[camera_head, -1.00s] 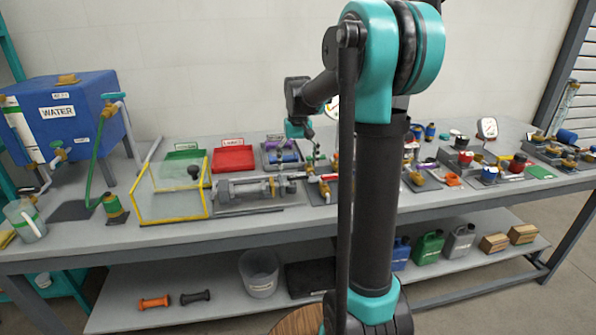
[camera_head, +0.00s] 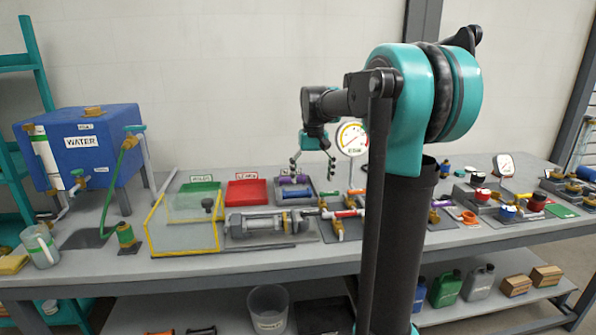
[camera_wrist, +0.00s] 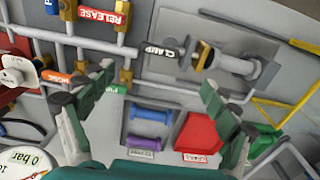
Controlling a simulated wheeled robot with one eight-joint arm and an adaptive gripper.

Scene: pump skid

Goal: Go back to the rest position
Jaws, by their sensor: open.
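My gripper (camera_head: 311,170) hangs open and empty above the back of the workbench, over the grey tray (camera_head: 274,194) with a blue and a purple roll. In the wrist view my gripper (camera_wrist: 158,95) shows its two fingers wide apart, with nothing between them but the bench below. The blue roll (camera_wrist: 151,115) and purple roll (camera_wrist: 144,142) lie below in their tray. The red tray (camera_wrist: 200,132) is partly behind the right finger. My arm hides part of the bench's middle in the head view.
A blue water tank (camera_head: 85,145) stands at the left. A yellow-framed clear guard (camera_head: 184,236) and a clamp cylinder (camera_head: 262,224) sit at the front. A round gauge (camera_head: 351,138) rises close right of my gripper. Valves and pipes fill the right side. The wall behind is bare.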

